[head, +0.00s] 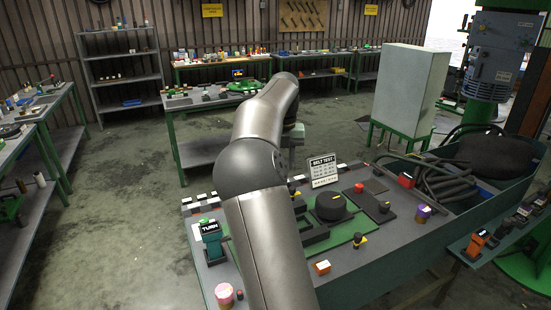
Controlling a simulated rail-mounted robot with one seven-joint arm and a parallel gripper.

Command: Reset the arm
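My arm (257,165) reaches up from the bottom middle of the head view. It bends at a rounded joint and runs on above the workbench toward the back. A grey end part (292,135) of the arm shows just right of the upper link. My gripper's fingers cannot be made out; the arm's own links hide them. I cannot tell whether anything is held.
Below the arm is a workbench (395,238) with a black round knob (331,206), a "BELT TEST" sign (323,170), a "TURN" device (210,236) and a pink-topped cylinder (224,294). A bin of dark hoses (450,183) lies right. Floor (115,225) at left is clear.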

